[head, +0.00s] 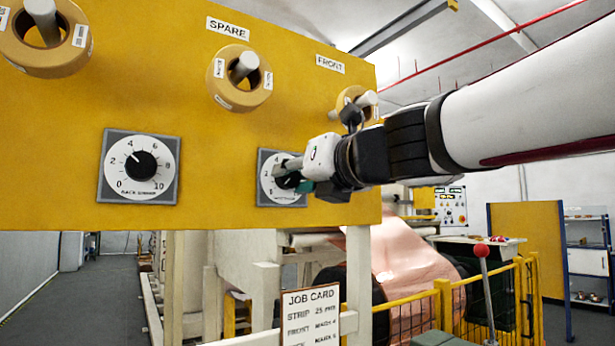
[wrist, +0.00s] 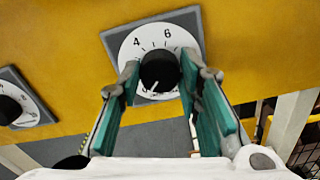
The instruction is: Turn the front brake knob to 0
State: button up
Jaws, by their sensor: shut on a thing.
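The front brake knob (wrist: 159,70) is black and round, in the middle of a white dial (wrist: 194,28) on a grey plate. In the wrist view 4 and 6 show at the dial's top. A white mark shows on the knob's lower side, pointing down and slightly left. My gripper (wrist: 160,74) is shut on the knob, one teal finger pad on each side. In the head view my gripper (head: 287,172) covers much of the front dial (head: 266,187), below the FRONT label (head: 330,64).
The yellow panel (head: 230,130) also carries a back winder dial (head: 118,150) and several tan rolls on pegs, including the spare roll (head: 222,95). A job card (head: 310,315) stands below. Yellow railing (head: 400,320) and a red-knobbed lever (head: 482,252) are at the lower right.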

jog(key=o, duration=1.1)
jog(key=shift+o, duration=0.2)
jog(key=v, duration=1.2)
